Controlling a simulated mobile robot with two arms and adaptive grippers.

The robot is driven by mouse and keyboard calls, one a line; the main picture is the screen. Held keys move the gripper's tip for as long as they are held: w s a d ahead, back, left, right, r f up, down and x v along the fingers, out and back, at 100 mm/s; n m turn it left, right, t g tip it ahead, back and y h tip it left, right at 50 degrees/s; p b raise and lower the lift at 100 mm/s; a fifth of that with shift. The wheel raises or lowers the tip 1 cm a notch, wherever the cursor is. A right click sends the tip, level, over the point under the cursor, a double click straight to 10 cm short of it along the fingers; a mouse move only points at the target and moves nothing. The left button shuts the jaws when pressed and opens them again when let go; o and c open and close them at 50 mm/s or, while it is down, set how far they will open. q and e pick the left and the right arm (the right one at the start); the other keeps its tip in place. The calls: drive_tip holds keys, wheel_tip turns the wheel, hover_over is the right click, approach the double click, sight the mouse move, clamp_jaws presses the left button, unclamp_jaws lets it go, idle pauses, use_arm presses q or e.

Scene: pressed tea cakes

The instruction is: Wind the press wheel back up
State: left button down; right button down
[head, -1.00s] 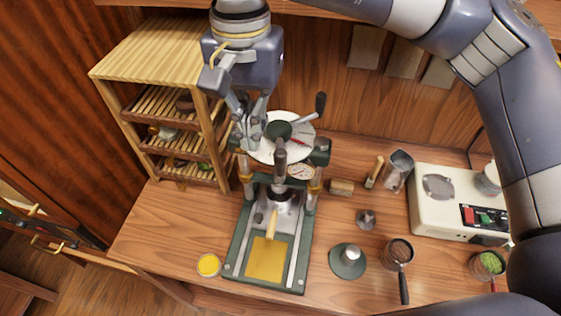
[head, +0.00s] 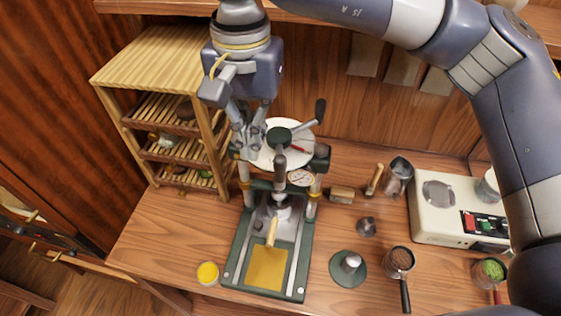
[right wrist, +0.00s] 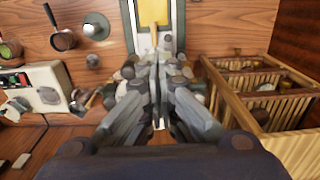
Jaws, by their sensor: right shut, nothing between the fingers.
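The press (head: 307,235) stands on the bench with its green base and two upright posts. Its wheel (head: 268,158) is on top, a pale disc with a dark green hub and a dark-knobbed handle (head: 320,108) pointing to the upper right. A round gauge (head: 301,177) sits below the wheel. My right gripper (head: 250,152) points down at the wheel's left edge, shut and empty; I cannot tell if it touches the rim. In the right wrist view its closed fingers (right wrist: 158,68) hide most of the wheel. My left gripper is not in view.
A slatted wooden rack (head: 160,60) stands close on the left. Right of the press are a green-based stand (head: 348,268), a dark-filled pan (head: 400,260) and a cream hotplate (head: 440,205).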

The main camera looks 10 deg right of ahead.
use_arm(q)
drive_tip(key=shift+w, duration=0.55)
